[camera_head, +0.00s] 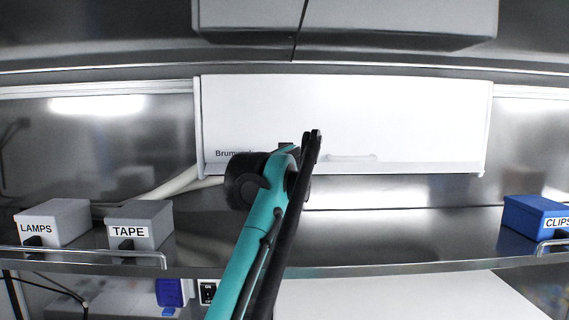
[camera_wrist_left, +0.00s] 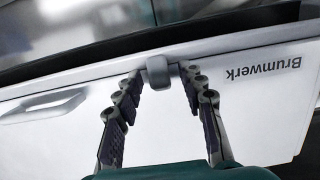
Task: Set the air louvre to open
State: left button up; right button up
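A white cabinet front (camera_head: 400,115) lettered "Brumwerk" spans the middle of the head view; it fills much of the left wrist view (camera_wrist_left: 255,95), where the lettering is upside down. A small grey tab (camera_wrist_left: 157,70) sits at the panel's edge in the left wrist view; I cannot tell for sure that it is the air louvre's control. My left gripper (camera_wrist_left: 161,75) is open, its two fingers on either side of the tab with visible gaps. My right gripper is not in view.
A pale handle (camera_head: 352,157) is on the panel, right of the gripper. Below runs a metal shelf (camera_head: 400,235) with a LAMPS box (camera_head: 62,215), a TAPE box (camera_head: 150,215) and a blue CLIPS box (camera_head: 525,212). The shelf's middle right is clear.

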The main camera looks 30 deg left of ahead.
pick_arm(q)
jog(key=v, duration=1.2)
jog(key=shift+f, duration=0.1)
